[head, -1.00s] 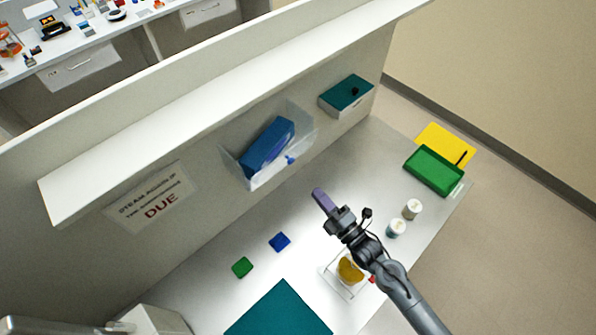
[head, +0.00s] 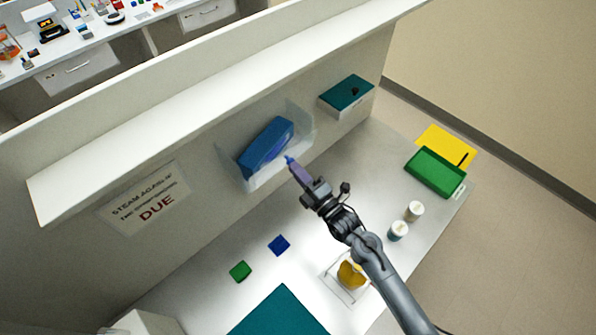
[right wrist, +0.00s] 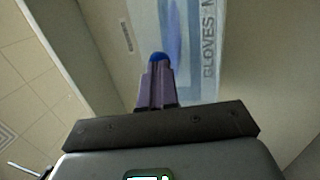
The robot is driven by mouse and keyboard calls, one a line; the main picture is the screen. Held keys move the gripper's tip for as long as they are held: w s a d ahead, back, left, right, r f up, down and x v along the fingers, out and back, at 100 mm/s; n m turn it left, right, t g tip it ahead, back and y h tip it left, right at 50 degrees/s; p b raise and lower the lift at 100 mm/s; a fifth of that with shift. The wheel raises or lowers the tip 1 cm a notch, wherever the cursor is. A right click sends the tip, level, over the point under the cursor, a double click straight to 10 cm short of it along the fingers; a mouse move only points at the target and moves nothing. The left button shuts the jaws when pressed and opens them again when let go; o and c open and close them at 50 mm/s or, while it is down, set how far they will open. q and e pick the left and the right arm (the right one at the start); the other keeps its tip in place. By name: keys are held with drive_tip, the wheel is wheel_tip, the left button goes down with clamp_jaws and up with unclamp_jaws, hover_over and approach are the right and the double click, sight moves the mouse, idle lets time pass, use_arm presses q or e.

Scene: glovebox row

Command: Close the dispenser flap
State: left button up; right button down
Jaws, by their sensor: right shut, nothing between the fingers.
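A clear dispenser (head: 232,172) is mounted on the upright back panel and holds a blue glove box (head: 266,147). In the right wrist view the box front (right wrist: 200,40) reads "GLOVES M". A small blue knob-like piece (head: 289,159) sits at the dispenser's front right; it also shows at my fingertips in the right wrist view (right wrist: 158,57). I cannot make out the clear flap's exact edges. My right gripper (head: 294,168) is shut and empty, its purple fingertips at the blue piece, touching or very close. My left gripper is not in view.
A teal-lidded box (head: 347,92) is on the panel to the right. A white shelf (head: 230,90) overhangs the panel. Below are two white-capped jars (head: 414,210), a clear tray with a yellow item (head: 350,274), a green tray (head: 435,172) and a teal mat (head: 280,314).

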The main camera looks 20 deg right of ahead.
drive_tip(key=shift+w+a+r, duration=0.3)
drive_tip(key=shift+w+r, duration=0.5)
drive_tip(key=shift+s, duration=0.1)
